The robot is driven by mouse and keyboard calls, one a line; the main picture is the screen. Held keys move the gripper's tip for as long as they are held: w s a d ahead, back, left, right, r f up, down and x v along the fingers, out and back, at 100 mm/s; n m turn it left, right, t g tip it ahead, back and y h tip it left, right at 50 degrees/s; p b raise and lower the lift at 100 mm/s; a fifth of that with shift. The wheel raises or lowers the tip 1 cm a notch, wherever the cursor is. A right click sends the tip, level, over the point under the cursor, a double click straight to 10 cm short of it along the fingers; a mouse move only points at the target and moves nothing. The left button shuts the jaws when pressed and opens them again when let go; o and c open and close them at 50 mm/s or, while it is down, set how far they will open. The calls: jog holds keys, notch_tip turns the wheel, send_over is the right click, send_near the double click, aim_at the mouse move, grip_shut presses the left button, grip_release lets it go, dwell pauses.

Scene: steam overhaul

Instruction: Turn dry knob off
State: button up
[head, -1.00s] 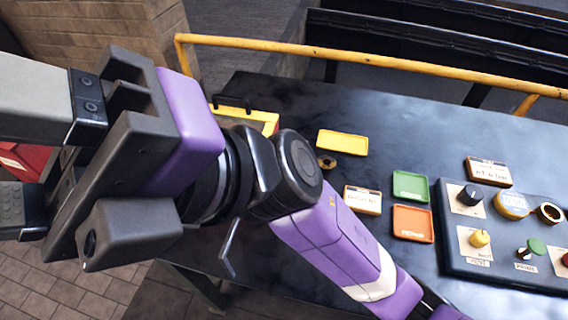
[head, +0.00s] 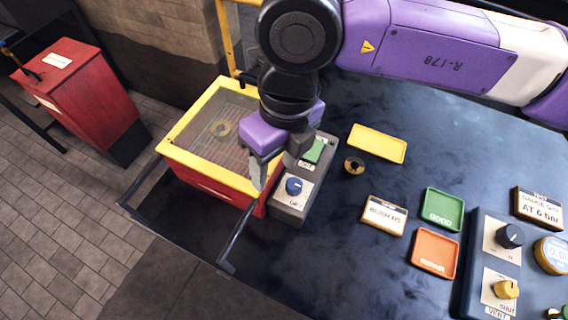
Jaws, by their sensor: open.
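The blue dry knob (head: 294,186) sits on a white label plate that seems to read DRY, on the near end of a grey control box (head: 287,215). A green button or switch (head: 314,151) is on the far part of the same box. My gripper (head: 276,168) points downward just left of and above the blue knob. It is open and empty, with one light grey finger over the edge of the red box and the other near the control box. Whether a finger touches the knob cannot be told.
A red box with a yellow-framed lid (head: 190,125) stands directly left of the control box, a ring-shaped part visible inside. A yellow tray (head: 377,143), green tray (head: 442,208), orange tray (head: 435,253) and gauge panel (head: 478,225) lie right. Dark table (head: 340,270) is clear in front.

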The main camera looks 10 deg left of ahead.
aim_at(294, 183)
jog(key=w+d, duration=0.1)
jog(key=w+d+m+h, duration=0.1)
jog(key=d, duration=0.1)
jog(key=shift+f+t, duration=0.2)
jog(key=shift+t, duration=0.1)
jog(key=shift+d+f, duration=0.1)
jog(key=shift+f, duration=0.05)
notch_tip(294, 183, down, 7)
jog(key=shift+f+p, duration=0.2)
jog(key=shift+p, duration=0.5)
jog(key=shift+c, duration=0.2)
grip_shut()
